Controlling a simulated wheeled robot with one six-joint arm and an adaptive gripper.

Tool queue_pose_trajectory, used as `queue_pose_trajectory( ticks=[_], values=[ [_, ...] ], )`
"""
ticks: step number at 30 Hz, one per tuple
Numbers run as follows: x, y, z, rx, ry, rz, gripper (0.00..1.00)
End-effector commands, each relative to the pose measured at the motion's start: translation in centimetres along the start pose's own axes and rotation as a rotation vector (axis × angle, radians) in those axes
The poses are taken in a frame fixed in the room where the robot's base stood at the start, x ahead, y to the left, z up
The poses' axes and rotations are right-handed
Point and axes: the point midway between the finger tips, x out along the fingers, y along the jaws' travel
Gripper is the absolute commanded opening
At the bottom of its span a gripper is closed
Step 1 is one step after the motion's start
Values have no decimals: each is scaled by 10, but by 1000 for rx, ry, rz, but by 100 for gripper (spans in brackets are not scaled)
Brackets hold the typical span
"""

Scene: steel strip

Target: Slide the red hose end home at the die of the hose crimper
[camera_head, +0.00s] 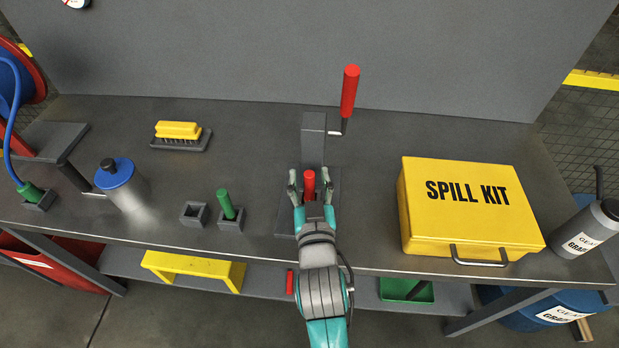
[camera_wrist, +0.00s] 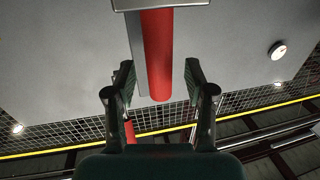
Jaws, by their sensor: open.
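The hose crimper (camera_head: 313,140) is a dark grey post on a base plate, with a red lever handle (camera_head: 350,92) at its right. The red hose end (camera_head: 309,182) is a short red cylinder in front of the post. My gripper (camera_head: 310,186) is open with one finger on each side of it. In the wrist view the red hose end (camera_wrist: 157,60) runs down from the top between the spread fingers of my gripper (camera_wrist: 160,85), with a gap on both sides. The die and the hose end's seating cannot be made out.
A yellow spill kit case (camera_head: 470,210) is at the right. Left of the crimper stand an empty square socket (camera_head: 195,213) and a green peg (camera_head: 226,203) in a socket. A bottle with a blue top (camera_head: 118,185) and a yellow brush (camera_head: 178,131) are further left. A grey wall stands behind.

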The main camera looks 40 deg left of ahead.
Motion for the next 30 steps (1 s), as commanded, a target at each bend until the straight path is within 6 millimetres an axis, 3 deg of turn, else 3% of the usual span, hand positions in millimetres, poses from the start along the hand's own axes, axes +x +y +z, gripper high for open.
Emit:
queue_pose_trajectory(
  ticks=[5, 21, 30],
  values=[
    [-14, 0, 1, 0, -1, 0, 54],
    [-103, 0, 1, -1, -2, 0, 54],
    [-119, 0, 0, 0, 1, 0, 54]
  ],
)
